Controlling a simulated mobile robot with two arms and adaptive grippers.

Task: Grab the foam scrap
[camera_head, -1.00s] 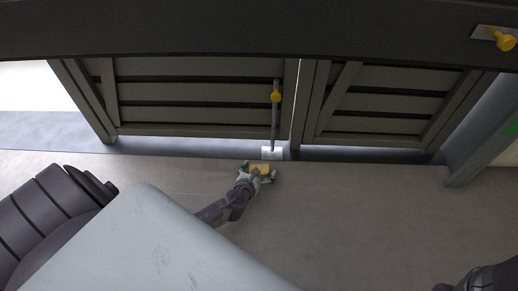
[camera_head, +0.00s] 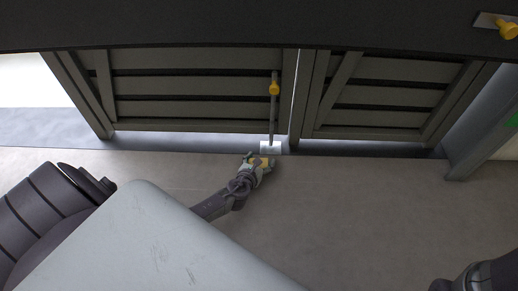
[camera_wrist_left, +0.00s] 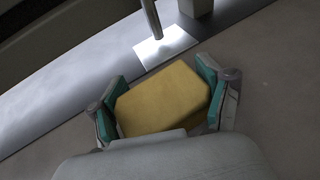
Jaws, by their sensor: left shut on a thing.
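The foam scrap (camera_wrist_left: 163,97) is a yellow block. In the left wrist view it sits between the two teal-padded fingers of my left gripper (camera_wrist_left: 161,100), which is shut on it. In the head view my left gripper (camera_head: 262,166) is low by the floor, just in front of the closed doors, and the foam scrap (camera_head: 259,162) shows only in part between the fingers. I cannot tell whether the foam touches the floor. Only a dark part of my right arm shows at the bottom right; its gripper is out of view.
Dark slatted doors (camera_head: 200,100) stand beyond the gripper. A vertical rod with a yellow handle (camera_head: 274,88) ends at a pale plate (camera_head: 271,147) close to the gripper. A frame post (camera_head: 480,145) stands at the right. The grey floor (camera_head: 370,210) in front is clear.

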